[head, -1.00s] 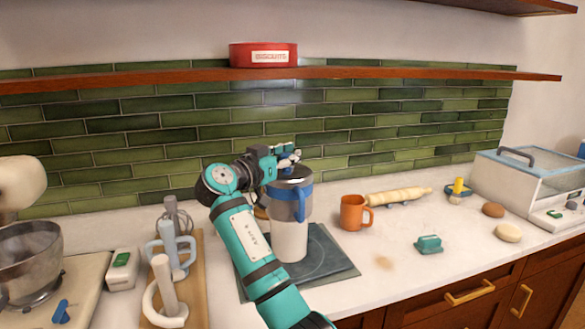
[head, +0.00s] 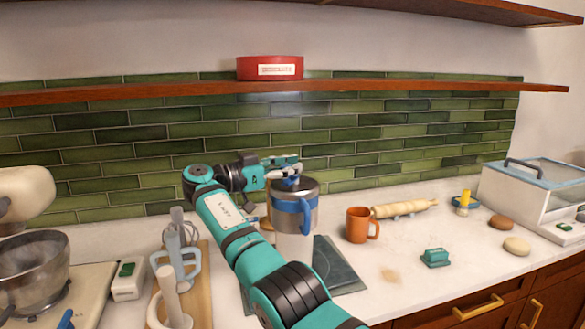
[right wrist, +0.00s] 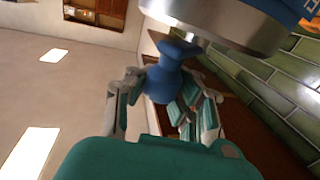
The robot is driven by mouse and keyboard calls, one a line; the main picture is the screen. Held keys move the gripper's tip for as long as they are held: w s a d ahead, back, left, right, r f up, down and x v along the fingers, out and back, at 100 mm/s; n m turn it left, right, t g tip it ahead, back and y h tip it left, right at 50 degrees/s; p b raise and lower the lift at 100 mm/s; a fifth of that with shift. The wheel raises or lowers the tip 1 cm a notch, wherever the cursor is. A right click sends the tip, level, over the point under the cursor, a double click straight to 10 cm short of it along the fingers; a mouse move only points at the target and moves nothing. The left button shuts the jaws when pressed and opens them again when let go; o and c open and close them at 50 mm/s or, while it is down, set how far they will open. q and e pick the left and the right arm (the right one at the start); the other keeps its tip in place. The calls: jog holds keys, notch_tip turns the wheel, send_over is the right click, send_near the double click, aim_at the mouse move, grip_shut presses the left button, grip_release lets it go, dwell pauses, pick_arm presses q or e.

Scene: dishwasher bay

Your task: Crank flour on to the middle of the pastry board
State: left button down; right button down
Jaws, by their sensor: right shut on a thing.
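The flour sifter (head: 309,190) is a metal cup with a blue band and blue handle, standing upright over the dark grey pastry board (head: 338,268). A white column (head: 293,246) shows beneath it; I cannot tell if it is falling flour or a solid part. My right gripper (head: 284,168) is at the top of the sifter. In the right wrist view its fingers (right wrist: 163,100) close around a blue crank knob (right wrist: 166,80) beside the metal body. My arm hides part of the board. My left gripper is not in view.
An orange mug (head: 357,224) stands right of the board. A mixer bowl (head: 30,265) and wooden board with utensils (head: 204,285) lie left. A shelf (head: 420,91) runs above.

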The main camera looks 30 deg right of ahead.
jog(key=shift+a+f, duration=0.2)
jog(key=shift+f, duration=0.2)
jog(key=c, duration=1.8)
grip_release()
jog(key=shift+o, duration=1.2)
jog(key=shift+s, duration=0.15)
jog(key=shift+o, duration=1.2)
jog(key=shift+s+a+r, duration=0.15)
jog(key=shift+a+r, duration=0.05)
jog(key=shift+r, duration=0.05)
jog(key=o, duration=0.3)
jog(key=shift+a+r, duration=0.15)
jog(key=shift+a, duration=0.05)
jog(key=shift+d, duration=0.2)
jog(key=shift+d, duration=0.1)
jog(key=shift+t, duration=0.4)
